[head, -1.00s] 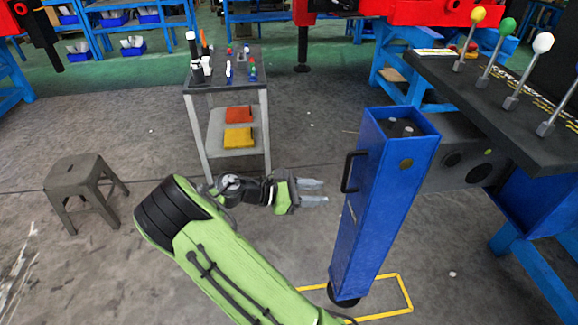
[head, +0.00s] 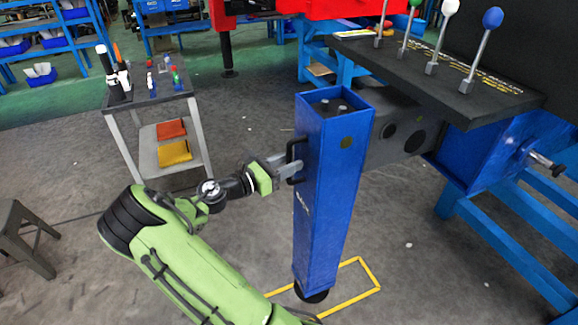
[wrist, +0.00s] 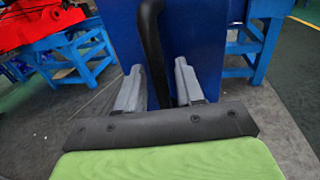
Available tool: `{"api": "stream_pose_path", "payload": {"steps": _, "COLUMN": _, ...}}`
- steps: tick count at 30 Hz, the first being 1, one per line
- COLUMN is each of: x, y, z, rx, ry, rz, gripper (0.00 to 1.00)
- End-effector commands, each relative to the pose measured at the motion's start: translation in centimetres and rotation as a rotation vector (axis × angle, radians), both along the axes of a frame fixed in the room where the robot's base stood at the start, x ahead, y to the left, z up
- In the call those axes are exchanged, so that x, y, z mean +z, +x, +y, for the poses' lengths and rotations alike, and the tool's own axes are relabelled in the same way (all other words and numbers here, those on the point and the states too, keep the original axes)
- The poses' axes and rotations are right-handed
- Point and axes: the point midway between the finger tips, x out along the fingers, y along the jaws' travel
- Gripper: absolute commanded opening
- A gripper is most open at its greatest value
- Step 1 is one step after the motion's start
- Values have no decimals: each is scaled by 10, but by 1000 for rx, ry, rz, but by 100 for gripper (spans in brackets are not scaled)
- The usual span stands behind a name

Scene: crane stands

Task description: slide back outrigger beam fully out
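The back outrigger beam (head: 405,125) is a dark grey bar with round holes. It runs from the blue crane housing (head: 485,150) to a tall blue leg (head: 328,200). A black handle (head: 292,152) sits on the leg's left face. My gripper (head: 284,165) is at this handle. In the wrist view the handle (wrist: 151,45) stands between my two grey fingers (wrist: 160,88), with a gap showing to each. The fingers are open around it, near the blue leg face (wrist: 200,40). The leg's foot (head: 312,295) is by a yellow floor outline (head: 355,292).
A control panel with coloured levers (head: 440,75) is above the beam at right. A pin with a black knob (head: 546,165) projects from the housing. A tool trolley (head: 150,105) and a stool (head: 28,240) stand at left. The floor between is clear.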

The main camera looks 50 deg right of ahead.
Motion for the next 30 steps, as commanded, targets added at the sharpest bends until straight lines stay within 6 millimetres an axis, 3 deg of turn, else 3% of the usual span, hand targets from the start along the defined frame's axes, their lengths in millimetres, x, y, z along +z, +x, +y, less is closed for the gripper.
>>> {"api": "stream_pose_path", "payload": {"steps": 9, "x": 1, "y": -2, "z": -6, "rx": 1, "ry": 1, "rz": 0, "gripper": 37}}
{"api": "stream_pose_path", "payload": {"steps": 17, "x": 1, "y": -2, "z": -5, "rx": 0, "ry": 1, "rz": 0, "gripper": 0}}
{"api": "stream_pose_path", "payload": {"steps": 30, "x": 2, "y": 4, "z": 4, "rx": 4, "ry": 2, "rz": 2, "gripper": 0}}
